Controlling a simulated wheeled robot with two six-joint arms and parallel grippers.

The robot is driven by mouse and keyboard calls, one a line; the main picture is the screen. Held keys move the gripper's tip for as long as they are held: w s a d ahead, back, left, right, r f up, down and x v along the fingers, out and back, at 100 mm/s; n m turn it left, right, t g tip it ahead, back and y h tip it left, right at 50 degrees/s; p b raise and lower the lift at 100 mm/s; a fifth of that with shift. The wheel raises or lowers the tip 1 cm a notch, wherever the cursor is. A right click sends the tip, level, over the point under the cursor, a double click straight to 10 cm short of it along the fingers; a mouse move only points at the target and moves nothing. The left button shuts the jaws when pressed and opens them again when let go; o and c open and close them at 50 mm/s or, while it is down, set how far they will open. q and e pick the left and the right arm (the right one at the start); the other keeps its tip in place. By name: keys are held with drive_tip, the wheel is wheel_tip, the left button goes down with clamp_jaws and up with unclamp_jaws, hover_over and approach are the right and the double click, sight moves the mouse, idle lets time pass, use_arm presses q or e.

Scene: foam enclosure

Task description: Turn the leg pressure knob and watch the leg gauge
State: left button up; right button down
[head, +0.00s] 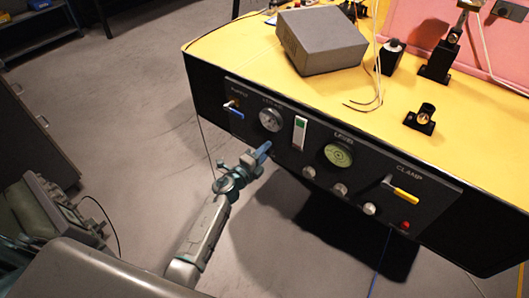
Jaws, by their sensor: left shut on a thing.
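The black front panel (310,140) of the yellow-topped table carries the controls. The leg gauge (270,119) is a small round pale dial at the panel's left part; its label is blurred and its needle is too small to read. My left gripper (265,150) reaches up from below to the panel, just under this gauge. Its blue-grey fingers are shut on the leg pressure knob, which they mostly hide, so I cannot tell how far it is turned. My right gripper is not in view.
Right of the gripper are a white switch plate (299,133), a green level dial (338,155), several silver knobs, a yellow clamp lever (405,194) and a red button (405,225). A blue-handled lever (235,111) is at the left. A grey box (320,40) sits on top.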

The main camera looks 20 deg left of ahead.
use_arm(q)
drive_tip(key=shift+f, duration=0.1)
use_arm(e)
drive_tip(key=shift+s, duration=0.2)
use_arm(q)
drive_tip(key=o, duration=0.9)
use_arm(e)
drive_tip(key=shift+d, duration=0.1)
use_arm(q)
drive_tip(key=shift+o, duration=0.2)
drive_tip(key=v, duration=1)
drive_tip(key=shift+s, duration=0.4)
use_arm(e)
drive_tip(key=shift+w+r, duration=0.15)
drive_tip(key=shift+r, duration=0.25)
use_arm(q)
drive_tip(key=shift+a, duration=0.15)
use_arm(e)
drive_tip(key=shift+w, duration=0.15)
